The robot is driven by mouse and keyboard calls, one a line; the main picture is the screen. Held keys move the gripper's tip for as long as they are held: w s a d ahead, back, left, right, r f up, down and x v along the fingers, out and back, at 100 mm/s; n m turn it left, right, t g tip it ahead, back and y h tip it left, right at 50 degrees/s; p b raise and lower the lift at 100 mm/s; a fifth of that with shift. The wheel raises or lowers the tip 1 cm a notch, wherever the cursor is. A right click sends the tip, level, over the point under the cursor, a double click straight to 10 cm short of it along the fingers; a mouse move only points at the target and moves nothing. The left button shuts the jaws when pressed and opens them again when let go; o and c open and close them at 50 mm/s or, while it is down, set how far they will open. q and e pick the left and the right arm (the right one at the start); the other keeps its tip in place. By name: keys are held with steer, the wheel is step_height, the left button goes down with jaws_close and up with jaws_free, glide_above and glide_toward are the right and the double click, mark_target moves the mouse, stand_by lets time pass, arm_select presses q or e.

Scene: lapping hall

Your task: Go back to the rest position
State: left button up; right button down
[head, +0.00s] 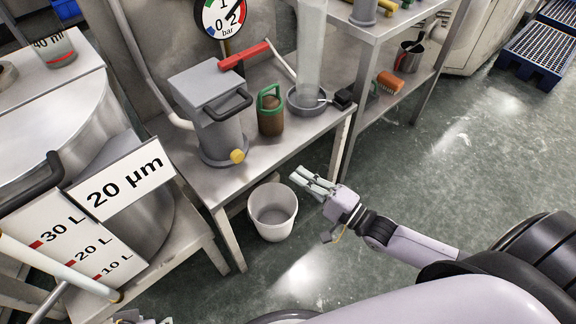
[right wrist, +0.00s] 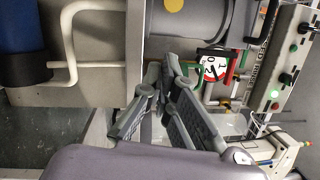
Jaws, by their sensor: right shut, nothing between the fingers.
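My right gripper (head: 312,182) is in front of the steel bench with the grey lidded pot, above and right of the white bucket. It is shut and empty. In the right wrist view my right gripper (right wrist: 160,105) shows its dark fingers in the middle. My right arm comes in from the lower right. What looks like a small part of my left gripper (head: 132,317) shows at the bottom edge of the head view. Most of it is cut off, so its jaws cannot be judged.
The steel bench (head: 272,160) carries a grey lidded pot (head: 219,135), a brown-green canister (head: 270,115) and a clear cylinder (head: 311,50). A white bucket (head: 272,216) stands on the floor. A large steel tank (head: 65,120) is left. Open floor (head: 440,160) lies right.

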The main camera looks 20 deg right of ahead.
arm_select(q)
steer(key=shift+f, duration=0.7)
arm_select(e)
steer(key=shift+s+d, duration=0.25)
steer(key=shift+s, duration=0.15)
arm_select(q)
steer(key=shift+w+d+r, duration=0.1)
steer(key=shift+w+r, duration=0.05)
